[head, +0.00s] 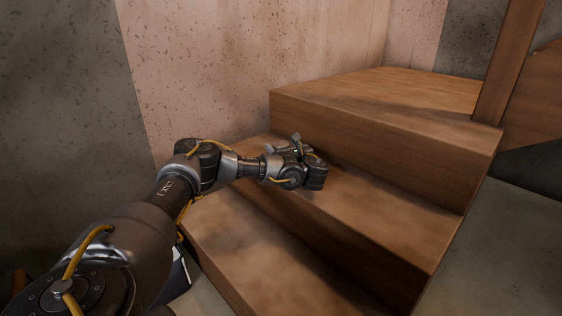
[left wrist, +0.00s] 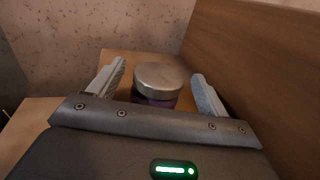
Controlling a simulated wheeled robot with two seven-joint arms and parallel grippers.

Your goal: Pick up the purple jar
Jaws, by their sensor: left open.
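The purple jar (left wrist: 158,100) has a dull metallic lid and stands upright on a wooden step in the left wrist view. Its lower part is hidden behind my gripper body. My left gripper (head: 308,152) is open, with one finger on each side of the jar in the left wrist view. A gap shows between the jar and each finger, and I cannot tell how deep the jar sits between them. In the head view the gripper is over the middle step, and I cannot make out the jar there. My right gripper is not in view.
Wooden stairs (head: 360,205) rise toward the back, with a tall riser (head: 375,145) close behind the gripper. A speckled wall (head: 220,70) stands beside the steps. A wooden post (head: 508,65) rises at the right. The lower step (head: 240,235) is clear.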

